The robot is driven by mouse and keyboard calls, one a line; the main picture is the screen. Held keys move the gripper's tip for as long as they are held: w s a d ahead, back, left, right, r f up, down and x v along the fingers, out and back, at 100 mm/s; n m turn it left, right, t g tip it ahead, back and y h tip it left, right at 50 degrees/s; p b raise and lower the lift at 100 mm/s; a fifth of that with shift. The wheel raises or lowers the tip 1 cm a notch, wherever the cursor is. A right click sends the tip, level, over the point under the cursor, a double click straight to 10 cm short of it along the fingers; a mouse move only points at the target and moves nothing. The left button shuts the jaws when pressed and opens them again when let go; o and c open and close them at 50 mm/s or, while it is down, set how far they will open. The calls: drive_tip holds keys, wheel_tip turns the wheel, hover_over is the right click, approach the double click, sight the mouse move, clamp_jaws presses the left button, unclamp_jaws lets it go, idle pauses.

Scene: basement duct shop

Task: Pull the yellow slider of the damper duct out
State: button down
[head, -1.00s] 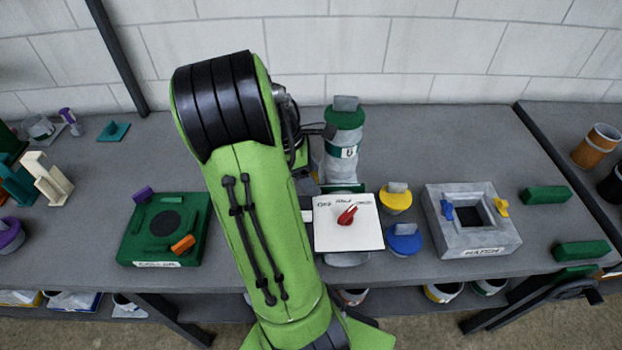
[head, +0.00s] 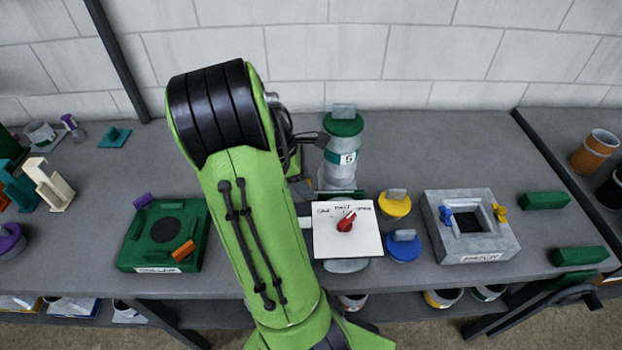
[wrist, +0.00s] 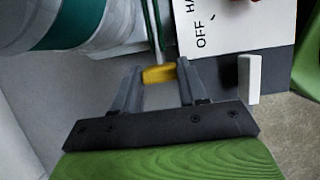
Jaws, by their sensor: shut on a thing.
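The yellow slider (wrist: 158,74) shows in the wrist view as a small block at the end of a thin grey rod. My gripper (wrist: 158,77) is shut on it, one finger on each side. The rod runs up toward a green edge (wrist: 150,28) near a grey cylinder with a teal band (wrist: 75,22). In the head view the grey duct cylinder (head: 341,163) stands upright with a green cap and a numbered label. I cannot tell how far out the slider is.
A white dial panel (head: 336,243) with a red knob stands close to the right, also in the wrist view (wrist: 222,25). Yellow (head: 395,206) and blue (head: 404,248) lidded pots and a grey hatch block (head: 440,225) are farther right. A green block (head: 130,245) is left.

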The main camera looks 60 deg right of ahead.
drive_tip(key=w, duration=0.1)
drive_tip(key=w+a+p, duration=0.1)
drive_tip(key=w, duration=0.1)
drive_tip(key=w+a, duration=0.1)
drive_tip(key=shift+w+a+p, duration=0.1)
drive_tip(key=shift+w+p, duration=0.15)
drive_tip(key=shift+p, duration=0.15)
drive_tip(key=c, duration=0.6)
unclamp_jaws()
drive_tip(key=shift+w+a, duration=0.1)
drive_tip(key=p+v, duration=0.5)
drive_tip(key=v, duration=1)
drive_tip(key=shift+r, duration=0.35)
